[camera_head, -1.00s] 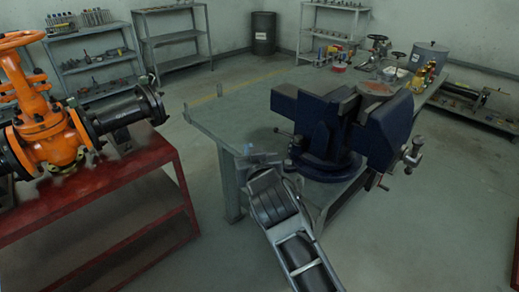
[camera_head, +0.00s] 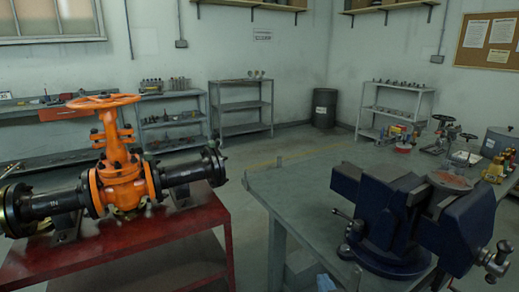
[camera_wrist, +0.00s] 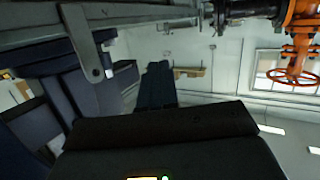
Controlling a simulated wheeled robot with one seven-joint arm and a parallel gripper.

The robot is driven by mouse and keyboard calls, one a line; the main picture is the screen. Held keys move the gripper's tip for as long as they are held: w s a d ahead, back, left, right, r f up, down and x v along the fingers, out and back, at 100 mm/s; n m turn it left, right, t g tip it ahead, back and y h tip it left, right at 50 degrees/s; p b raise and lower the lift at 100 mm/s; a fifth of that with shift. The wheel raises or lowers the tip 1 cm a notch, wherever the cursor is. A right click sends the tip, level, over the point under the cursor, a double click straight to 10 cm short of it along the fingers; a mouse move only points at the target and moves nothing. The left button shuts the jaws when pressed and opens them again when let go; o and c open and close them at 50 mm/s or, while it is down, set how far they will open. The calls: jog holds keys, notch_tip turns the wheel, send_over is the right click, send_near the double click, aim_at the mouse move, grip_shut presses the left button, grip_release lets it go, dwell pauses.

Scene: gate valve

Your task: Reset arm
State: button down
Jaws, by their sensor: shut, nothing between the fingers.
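My gripper (camera_wrist: 158,68) shows in the wrist view as dark fingers pressed together above a black gripper body. It is shut, empty, and touches nothing that I can see. The wrist view is upside down. The orange gate valve (camera_head: 122,185), with its handwheel (camera_head: 103,101) on top, stands at left in the head view. It also shows at the upper right of the wrist view, its handwheel (camera_wrist: 292,76) hanging downward. My gripper is apart from it. The head view does not show my gripper.
A blue bench vise (camera_head: 395,215) sits on a grey workbench (camera_head: 290,185) at right; it shows close at left in the wrist view (camera_wrist: 60,90). The valve rests on a red stand (camera_head: 200,218). Shelves (camera_head: 240,108) and a dark barrel (camera_head: 325,108) line the back wall.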

jog(key=s+d+f, duration=0.2)
jog(key=s+d, duration=0.1)
jog(key=s, duration=0.9)
jog(key=s+d+f, duration=0.2)
jog(key=s, duration=1.1)
jog(key=s+d+r, duration=0.1)
jog(key=s+r, duration=0.4)
jog(key=s, duration=0.4)
jog(key=s+d+r, duration=0.1)
jog(key=s+r, duration=0.4)
jog(key=s, duration=0.3)
jog(key=shift+s+r+m+g, duration=0.25)
jog(key=shift+s+m+g, duration=0.05)
jog(key=shift+s, duration=0.05)
